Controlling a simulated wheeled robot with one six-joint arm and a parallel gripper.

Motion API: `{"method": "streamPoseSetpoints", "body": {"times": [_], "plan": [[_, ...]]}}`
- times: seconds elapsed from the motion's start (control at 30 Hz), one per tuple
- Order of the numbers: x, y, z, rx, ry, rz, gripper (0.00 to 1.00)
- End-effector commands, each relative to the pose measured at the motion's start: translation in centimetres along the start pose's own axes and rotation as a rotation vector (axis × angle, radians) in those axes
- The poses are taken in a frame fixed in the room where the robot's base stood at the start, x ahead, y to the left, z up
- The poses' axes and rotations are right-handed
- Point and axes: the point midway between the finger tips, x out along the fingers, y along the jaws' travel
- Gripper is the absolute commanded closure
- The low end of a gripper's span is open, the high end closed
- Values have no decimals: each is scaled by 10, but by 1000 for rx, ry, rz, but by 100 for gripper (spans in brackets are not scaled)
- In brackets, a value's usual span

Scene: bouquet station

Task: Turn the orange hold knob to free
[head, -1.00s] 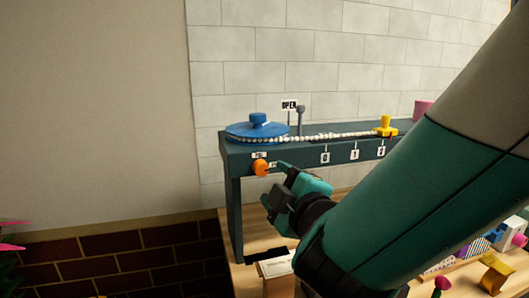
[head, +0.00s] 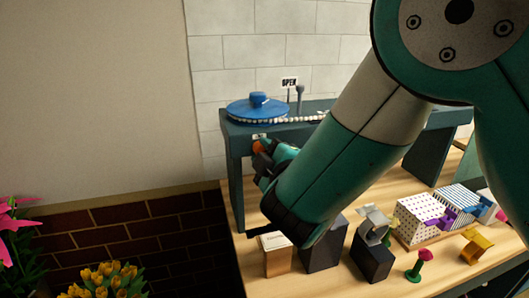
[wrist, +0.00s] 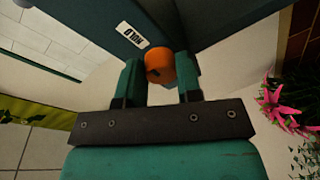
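The orange hold knob (head: 258,146) is on the front face of the dark blue-green bench (head: 232,160), below the blue disc. In the wrist view the orange knob (wrist: 160,66) sits between the two teal fingers of my gripper (wrist: 160,82), with a "HOLD" label (wrist: 132,35) beside it. A gap shows between the knob and each finger, more plainly on the right. My gripper (head: 268,156) is at the knob in the head view, where my arm partly covers it. Whether the fingertips touch the knob is hard to tell.
A blue disc (head: 258,108) with a white beaded line lies on the bench top, by an "OPEN" sign (head: 290,82). Boxes (head: 277,258), dark blocks (head: 322,250) and patterned packages (head: 420,215) stand on the wooden table below. Yellow tulips (head: 100,278) stand at lower left.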

Motion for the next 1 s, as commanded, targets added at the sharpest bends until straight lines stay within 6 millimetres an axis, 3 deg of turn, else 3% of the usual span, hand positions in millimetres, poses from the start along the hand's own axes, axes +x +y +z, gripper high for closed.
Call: {"method": "streamPoseSetpoints", "body": {"times": [0.47,1.0], "plan": [[0,1,-1,-72,-5,-11,91],[0,4,-3,-522,-32,-68,91]]}}
